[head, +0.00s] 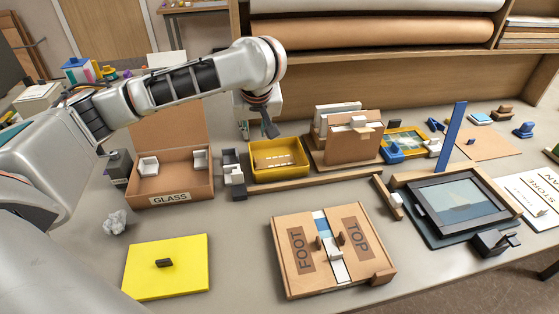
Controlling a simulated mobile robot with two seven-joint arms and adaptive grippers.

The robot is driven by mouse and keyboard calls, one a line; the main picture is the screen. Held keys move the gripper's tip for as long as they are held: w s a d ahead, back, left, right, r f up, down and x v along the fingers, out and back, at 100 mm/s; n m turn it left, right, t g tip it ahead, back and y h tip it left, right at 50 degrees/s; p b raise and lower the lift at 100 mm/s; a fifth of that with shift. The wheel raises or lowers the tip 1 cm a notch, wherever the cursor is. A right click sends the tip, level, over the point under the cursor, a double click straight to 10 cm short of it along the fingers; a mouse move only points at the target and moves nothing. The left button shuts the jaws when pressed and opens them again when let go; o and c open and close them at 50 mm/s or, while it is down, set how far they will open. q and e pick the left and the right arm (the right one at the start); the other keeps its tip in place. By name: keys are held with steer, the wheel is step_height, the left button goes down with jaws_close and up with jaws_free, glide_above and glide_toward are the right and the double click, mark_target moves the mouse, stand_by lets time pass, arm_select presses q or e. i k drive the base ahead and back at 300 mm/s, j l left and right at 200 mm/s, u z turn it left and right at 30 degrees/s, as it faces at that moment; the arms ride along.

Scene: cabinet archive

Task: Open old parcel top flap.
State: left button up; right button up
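The old parcel (379,277) is a flat brown cardboard box on the table at the front, right of centre. Its flap marked FOOT (301,270) is on the left and its flap marked TOP (357,222) on the right; both lie flat. Each has a small brown tab near the middle. Between them runs a strip with white and blue parts (334,258). My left gripper (258,133) hangs above the back of the table, behind the parcel and apart from it. Its dark fingers look spread, with nothing between them. My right gripper is out of view.
A yellow panel (190,272) lies left of the parcel, and a GLASS box (171,198) stands behind it. A yellow tray (276,173), a file holder (352,149) and a dark frame (425,212) stand behind and right. A blue post (452,135) rises at right.

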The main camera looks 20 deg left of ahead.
mark_target(365, 254)
steer(key=k+l, duration=1.2)
steer(key=l, duration=0.15)
